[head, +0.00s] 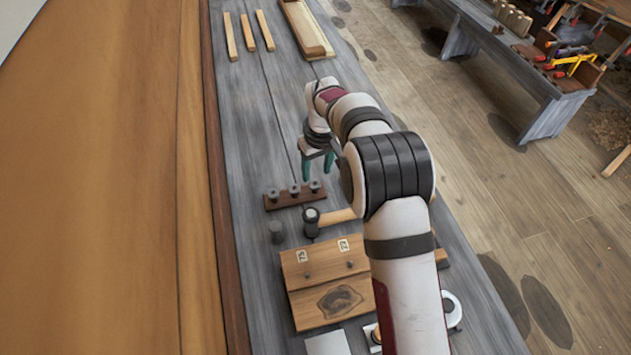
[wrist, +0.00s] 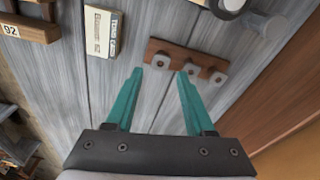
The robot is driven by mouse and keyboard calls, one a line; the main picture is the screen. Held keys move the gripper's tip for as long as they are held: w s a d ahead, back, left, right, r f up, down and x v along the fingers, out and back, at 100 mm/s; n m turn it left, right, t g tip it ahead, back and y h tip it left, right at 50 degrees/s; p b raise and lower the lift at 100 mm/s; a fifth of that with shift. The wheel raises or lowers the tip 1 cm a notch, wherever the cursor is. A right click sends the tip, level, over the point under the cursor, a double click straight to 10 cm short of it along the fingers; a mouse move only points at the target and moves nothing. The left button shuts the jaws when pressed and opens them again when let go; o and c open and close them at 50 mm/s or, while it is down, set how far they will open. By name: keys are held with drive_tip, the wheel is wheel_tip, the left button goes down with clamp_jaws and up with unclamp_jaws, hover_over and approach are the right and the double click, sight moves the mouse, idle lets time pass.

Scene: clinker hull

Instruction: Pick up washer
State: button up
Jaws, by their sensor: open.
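A dark brown wooden strip (head: 283,203) lies on the grey bench and carries three small grey metal pieces, which look like the washers. In the wrist view the strip (wrist: 203,60) crosses just beyond my fingertips, with a left piece (wrist: 163,60), a middle piece (wrist: 191,69) and a right piece (wrist: 217,78). My gripper (head: 317,168) has teal fingers and is above the bench, on the far side of the strip in the head view. In the wrist view my gripper (wrist: 172,73) is open and empty. Its fingertips appear near the left and middle pieces; height is unclear.
A wooden box (head: 318,272) sits nearer. A small labelled box (wrist: 101,31) shows in the wrist view. Wooden slats (head: 248,33) lie at the far end. The wooden hull (head: 100,180) borders the bench.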

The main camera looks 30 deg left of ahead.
sight(315, 184)
drive_tip(key=shift+a+f, duration=0.2)
drive_tip(key=shift+f, duration=1.75)
drive_tip(key=shift+f, duration=0.25)
drive_tip(key=shift+c, duration=0.3)
clamp_jaws()
